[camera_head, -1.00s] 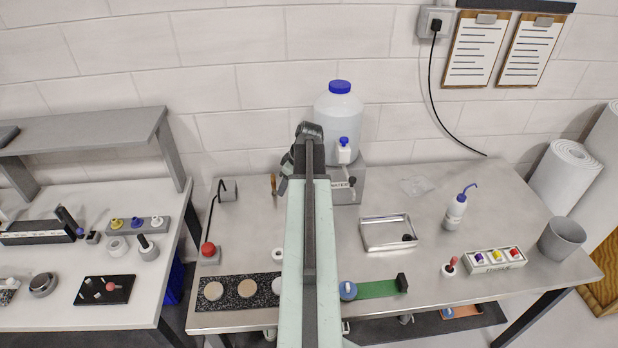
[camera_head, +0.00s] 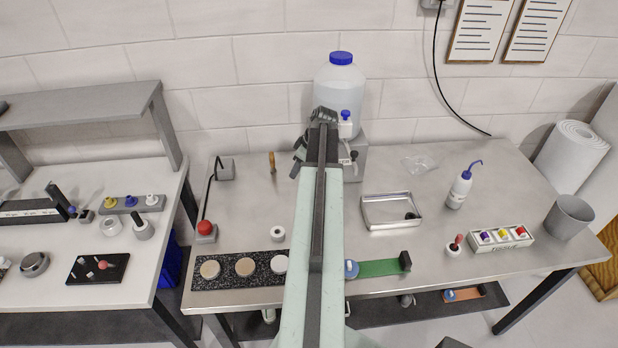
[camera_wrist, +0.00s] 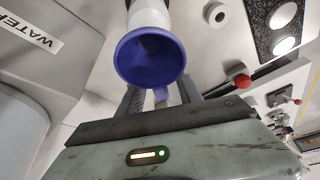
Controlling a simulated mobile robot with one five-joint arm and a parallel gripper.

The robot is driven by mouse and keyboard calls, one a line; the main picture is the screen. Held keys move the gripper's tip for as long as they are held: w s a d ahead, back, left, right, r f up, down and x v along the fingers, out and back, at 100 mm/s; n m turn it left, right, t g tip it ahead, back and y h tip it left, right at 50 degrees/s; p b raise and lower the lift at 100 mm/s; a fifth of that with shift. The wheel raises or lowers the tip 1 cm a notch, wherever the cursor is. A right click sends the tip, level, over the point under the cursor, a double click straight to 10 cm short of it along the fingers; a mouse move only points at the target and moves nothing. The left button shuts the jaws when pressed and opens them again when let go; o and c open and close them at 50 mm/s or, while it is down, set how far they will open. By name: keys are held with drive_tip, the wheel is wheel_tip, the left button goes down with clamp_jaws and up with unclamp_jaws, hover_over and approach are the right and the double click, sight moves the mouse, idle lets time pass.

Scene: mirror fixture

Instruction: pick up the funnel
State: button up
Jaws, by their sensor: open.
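A round blue hollow piece (camera_wrist: 150,55) on a white body fills the upper middle of the wrist view, and could be the funnel, but I cannot tell for sure. In the head view a small blue top (camera_head: 345,114) on a white part sits in front of the large water container (camera_head: 340,85). A clear, crumpled-looking object (camera_head: 419,163) lies on the steel table to the right. My gripper (camera_wrist: 162,97) is open, its two fingers just below the blue piece in the wrist view. I cannot tell whether they touch it.
A metal tray (camera_head: 391,225), a wash bottle (camera_head: 459,188) and a grey bucket (camera_head: 569,216) stand to the right. A red knob (camera_head: 206,228) and a speckled mat (camera_head: 241,287) with discs are to the left. The steel table between them is partly clear.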

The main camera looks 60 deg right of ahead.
drive_tip(key=shift+x, duration=0.85)
drive_tip(key=shift+r, duration=0.2)
clamp_jaws()
drive_tip(key=shift+s, duration=0.1)
drive_tip(key=shift+r, duration=0.15)
drive_tip(key=shift+r+p, duration=0.25)
drive_tip(key=shift+p, duration=0.2)
wheel_tip(320, 180, up, 3)
drive_tip(key=p, duration=0.3)
drive_tip(key=shift+r, duration=0.1)
drive_tip(key=s+a, duration=0.4)
drive_tip(key=s, duration=0.3)
drive_tip(key=s+a+p, duration=0.1)
drive_tip(key=s+a, duration=0.2)
drive_tip(key=s, duration=0.4)
drive_tip(key=shift+a+r, duration=0.35)
drive_tip(key=shift+r, duration=0.1)
